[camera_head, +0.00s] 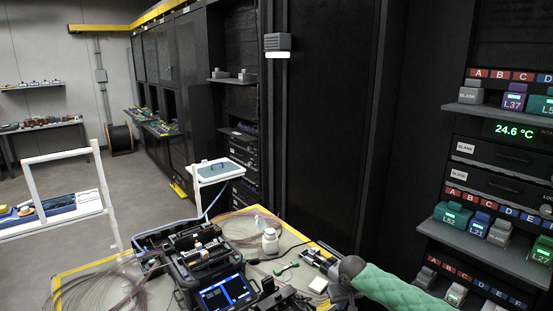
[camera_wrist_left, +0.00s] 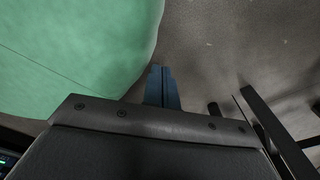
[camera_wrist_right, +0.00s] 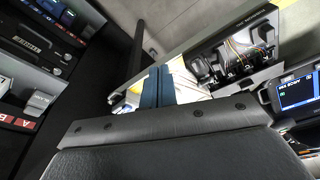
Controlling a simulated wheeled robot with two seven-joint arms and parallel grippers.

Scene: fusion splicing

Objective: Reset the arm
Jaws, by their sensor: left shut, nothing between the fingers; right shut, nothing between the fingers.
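My right arm (camera_head: 405,290), in a green padded sleeve, comes into the head view from the lower right, over the front right of the work table. In the right wrist view, my right gripper (camera_wrist_right: 159,86) has its blue fingers together, with nothing between them. The left gripper does not show in the head view.
The work table (camera_head: 95,265) holds the splicer (camera_head: 205,265) with its lit screen, a white bottle (camera_head: 270,240), coiled fibre and small tools. A rack with labelled shelves (camera_head: 480,237) stands close at the right. A white cart rail (camera_head: 60,157) is at the left.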

